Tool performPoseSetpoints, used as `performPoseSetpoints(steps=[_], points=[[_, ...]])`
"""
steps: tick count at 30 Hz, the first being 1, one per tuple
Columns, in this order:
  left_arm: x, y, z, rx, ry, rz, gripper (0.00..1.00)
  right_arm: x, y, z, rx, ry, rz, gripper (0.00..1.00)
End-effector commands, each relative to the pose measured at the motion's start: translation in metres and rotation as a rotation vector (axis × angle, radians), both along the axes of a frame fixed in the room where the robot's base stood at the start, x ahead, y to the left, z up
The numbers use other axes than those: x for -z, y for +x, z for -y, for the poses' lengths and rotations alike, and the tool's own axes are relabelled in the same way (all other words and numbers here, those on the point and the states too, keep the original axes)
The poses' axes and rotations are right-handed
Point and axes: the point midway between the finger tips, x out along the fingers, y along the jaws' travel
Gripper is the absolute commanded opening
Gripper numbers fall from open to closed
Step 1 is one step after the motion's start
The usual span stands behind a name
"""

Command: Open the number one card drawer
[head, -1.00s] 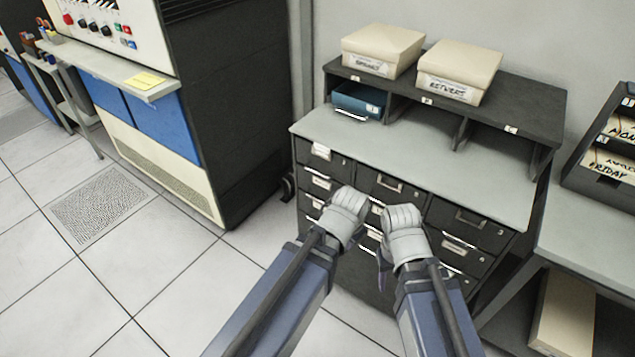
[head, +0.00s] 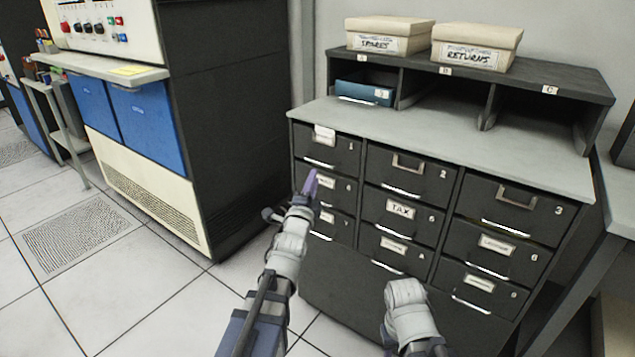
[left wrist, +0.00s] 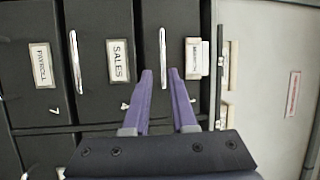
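The number one drawer (head: 333,151) is the dark top-left drawer of the cabinet and looks closed, with a pale card sticking up at its label holder. Its bright handle runs along its lower edge. In the left wrist view, turned sideways, this handle (left wrist: 162,45) shows between the two purple fingers of my left gripper (left wrist: 161,80). The fingers are apart and hold nothing. In the head view, my left gripper (head: 311,185) is in front of the drawers just below drawer one. My right wrist is low, before the middle column; its fingers are hidden.
Other closed drawers surround it, among them SALES (left wrist: 118,60), PAYROLL (left wrist: 41,65) and TAX (head: 401,211). SPARES (head: 388,38) and RETURNS (head: 476,47) boxes sit on the shelf above. A large machine (head: 222,110) stands left, with open floor between.

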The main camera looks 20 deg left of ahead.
Motion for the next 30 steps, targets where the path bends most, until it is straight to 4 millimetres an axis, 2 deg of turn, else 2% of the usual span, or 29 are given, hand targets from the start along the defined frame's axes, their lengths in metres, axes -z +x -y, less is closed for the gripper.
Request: performPoseSetpoints(steps=[2, 11, 17, 25, 30], points=[[0.002, 0.000, -0.003, -0.004, 0.022, 0.025, 0.25, 0.008, 0.000, 0.000, 0.000, 0.000, 0.000, 0.50], [-0.003, 0.004, -0.004, -0.005, 0.035, 0.037, 0.25, 0.006, 0.000, 0.000, 0.000, 0.000, 0.000, 0.50], [-0.007, 0.024, -0.005, -0.004, 0.034, 0.038, 0.25, 0.002, 0.000, 0.000, 0.001, -0.001, 0.000, 0.50], [-0.014, 0.065, -0.007, -0.004, 0.033, 0.037, 0.25, -0.006, 0.000, 0.000, 0.002, -0.002, 0.000, 0.50], [-0.016, 0.077, -0.008, -0.004, 0.033, 0.037, 0.25, -0.008, 0.000, 0.000, 0.003, -0.002, 0.000, 0.50]])
